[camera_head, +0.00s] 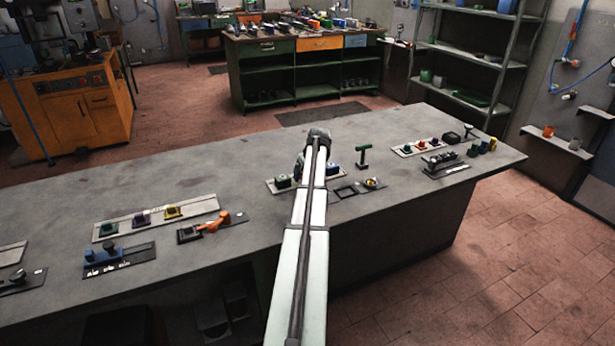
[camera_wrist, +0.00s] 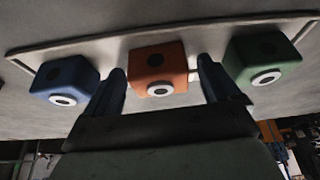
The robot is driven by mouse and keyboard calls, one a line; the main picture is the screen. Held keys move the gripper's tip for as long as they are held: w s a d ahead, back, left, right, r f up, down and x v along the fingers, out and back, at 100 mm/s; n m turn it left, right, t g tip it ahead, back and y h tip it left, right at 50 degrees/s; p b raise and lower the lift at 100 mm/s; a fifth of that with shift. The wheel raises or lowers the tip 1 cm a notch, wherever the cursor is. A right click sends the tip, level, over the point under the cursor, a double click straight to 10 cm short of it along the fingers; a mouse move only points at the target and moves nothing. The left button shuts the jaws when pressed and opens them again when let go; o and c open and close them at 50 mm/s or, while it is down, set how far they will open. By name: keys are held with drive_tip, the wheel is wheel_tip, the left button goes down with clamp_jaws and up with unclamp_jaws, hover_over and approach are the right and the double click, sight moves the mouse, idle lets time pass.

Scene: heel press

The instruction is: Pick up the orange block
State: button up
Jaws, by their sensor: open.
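The orange block (camera_wrist: 158,69) has a dark round spot on one face and a white ring on another. It sits on a pale tray (camera_wrist: 110,45) between a blue block (camera_wrist: 65,80) on the left and a green block (camera_wrist: 262,61) on the right in the wrist view. My gripper (camera_wrist: 162,84) is open, with one finger on each side of the orange block. Whether the fingers touch it cannot be told. In the head view my arm hides the orange block; the green block (camera_head: 283,182) and the blue block (camera_head: 332,171) show on either side.
An orange tool (camera_head: 215,225) and another tray of blocks (camera_head: 157,217) lie to the left. The grey bench (camera_head: 150,185) is bare behind the trays.

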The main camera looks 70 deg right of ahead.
drive_tip(key=c, duration=1.2)
drive_tip(key=shift+r, duration=0.1)
